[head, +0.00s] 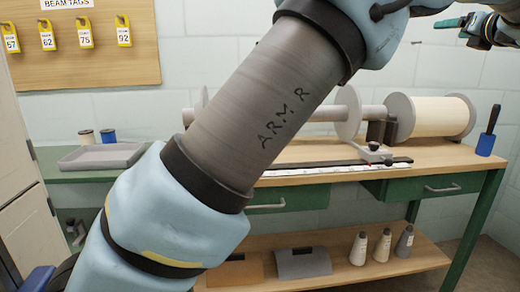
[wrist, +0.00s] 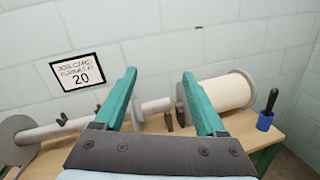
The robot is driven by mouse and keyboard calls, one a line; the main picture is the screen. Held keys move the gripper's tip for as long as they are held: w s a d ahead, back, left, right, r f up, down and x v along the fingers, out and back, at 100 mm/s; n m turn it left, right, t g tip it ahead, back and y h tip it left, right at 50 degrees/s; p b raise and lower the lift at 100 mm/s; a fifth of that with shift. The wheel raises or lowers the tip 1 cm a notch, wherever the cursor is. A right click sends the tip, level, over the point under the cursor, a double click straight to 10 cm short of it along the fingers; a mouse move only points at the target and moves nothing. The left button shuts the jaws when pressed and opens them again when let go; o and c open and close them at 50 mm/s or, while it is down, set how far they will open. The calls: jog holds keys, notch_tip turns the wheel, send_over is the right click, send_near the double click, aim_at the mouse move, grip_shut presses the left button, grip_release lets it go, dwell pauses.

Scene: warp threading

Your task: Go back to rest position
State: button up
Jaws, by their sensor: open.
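My gripper (wrist: 162,100) shows in the wrist view with its two green fingers wide apart and nothing between them. It is held up above the workbench, in front of the white block wall. In the head view, my arm crosses the middle, and part of my gripper (head: 462,25) shows at the upper right edge. Behind and below the fingers in the wrist view lies a horizontal grey beam with a cream wound spool (wrist: 222,92). The same spool (head: 440,116) sits at the right of the bench in the head view.
The wooden bench (head: 440,155) has green drawers and a lower shelf with several cones (head: 381,246). A grey tray (head: 100,157) is at left, under the tag board (head: 90,60). A job card (wrist: 77,72) hangs on the wall.

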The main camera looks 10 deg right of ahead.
jog(key=w+a+f+m+g+h, duration=0.1)
jog(key=w+a+f+m, duration=0.2)
jog(key=w+a+m, duration=0.5)
jog(key=w+a+f+m+g+h, duration=0.1)
jog(key=w+a+f+m, duration=0.4)
jog(key=w, duration=0.6)
jog(key=w+a+f+m+g+y, duration=0.1)
jog(key=a+f+m+g, duration=0.1)
jog(key=a+f+m, duration=0.6)
jog(key=w+a+f+m+g, duration=0.1)
jog(key=a+f+g, duration=0.3)
jog(key=a, duration=0.8)
jog(key=s+a+f+m+g+y, duration=0.2)
jog(key=s+a+f+m, duration=0.15)
jog(key=a+f, duration=0.45)
jog(key=s+a+f+m+g+y, duration=0.15)
jog(key=s+a+f, duration=0.35)
jog(key=a, duration=0.5)
jog(key=s+a+f+m+g+y, duration=0.2)
jog(key=s+a+f+m+g, duration=0.35)
jog(key=s+a, duration=0.8)
notch_tip(320, 180, down, 25)
jog(key=s+n+b, duration=0.1)
jog(key=s+b, duration=0.1)
jog(key=b, duration=2.1)
notch_tip(320, 180, up, 38)
jog(key=p, duration=3.8)
jog(key=shift+d+p, duration=0.3)
jog(key=shift+d, duration=0.15)
